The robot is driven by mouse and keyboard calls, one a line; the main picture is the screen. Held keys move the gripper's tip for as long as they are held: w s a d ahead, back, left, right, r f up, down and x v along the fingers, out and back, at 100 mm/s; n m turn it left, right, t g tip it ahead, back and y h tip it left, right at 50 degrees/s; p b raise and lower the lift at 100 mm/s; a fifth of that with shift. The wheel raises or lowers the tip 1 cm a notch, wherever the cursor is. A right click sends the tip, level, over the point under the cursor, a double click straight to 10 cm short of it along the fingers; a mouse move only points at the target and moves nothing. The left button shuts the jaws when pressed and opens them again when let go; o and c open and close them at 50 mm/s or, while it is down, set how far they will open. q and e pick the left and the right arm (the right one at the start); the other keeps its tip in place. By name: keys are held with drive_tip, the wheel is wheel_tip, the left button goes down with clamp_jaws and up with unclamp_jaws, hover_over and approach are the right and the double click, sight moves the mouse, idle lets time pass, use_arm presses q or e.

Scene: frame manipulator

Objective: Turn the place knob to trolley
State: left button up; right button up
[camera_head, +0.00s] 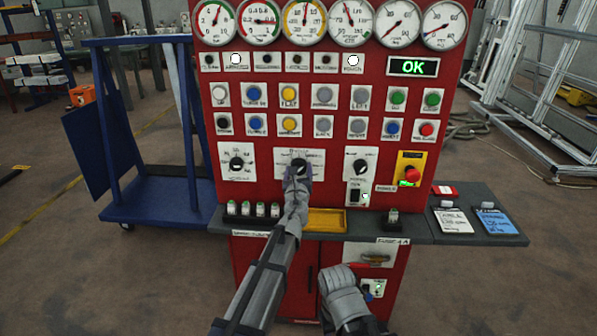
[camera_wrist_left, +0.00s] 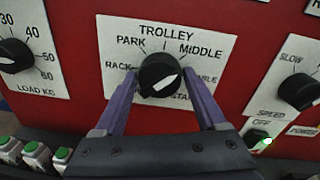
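The place knob (camera_wrist_left: 160,75) is a black round knob with a white mark, on a white plate (camera_wrist_left: 215,48) lettered RACK, PARK, TROLLEY, MIDDLE, TABLE and START. The mark slants to the right side of the dial, away from TROLLEY at the top; its exact label is unclear. My left gripper (camera_wrist_left: 160,76) has one purple finger on each side of the knob, and both tips seem to touch it. In the head view the left gripper (camera_head: 297,178) covers the lower part of the knob (camera_head: 299,165).
A load knob (camera_head: 237,163) is left of the place knob and a speed knob (camera_head: 360,166) is right, above a switch. A red emergency button (camera_head: 411,174) is farther right. A grey shelf (camera_head: 420,229) with a yellow tray (camera_head: 326,221) juts out below. A blue trolley (camera_head: 160,204) stands left.

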use_arm(q)
drive_tip(key=c, duration=0.9)
drive_tip(key=shift+n, duration=0.3)
drive_tip(key=shift+a+n+p, duration=0.1)
drive_tip(key=shift+n+p, duration=0.3)
drive_tip(key=shift+n, duration=3.5)
drive_tip(key=o, duration=1.3)
drive_tip(key=shift+o, duration=0.2)
drive_tip(key=shift+s, duration=0.15)
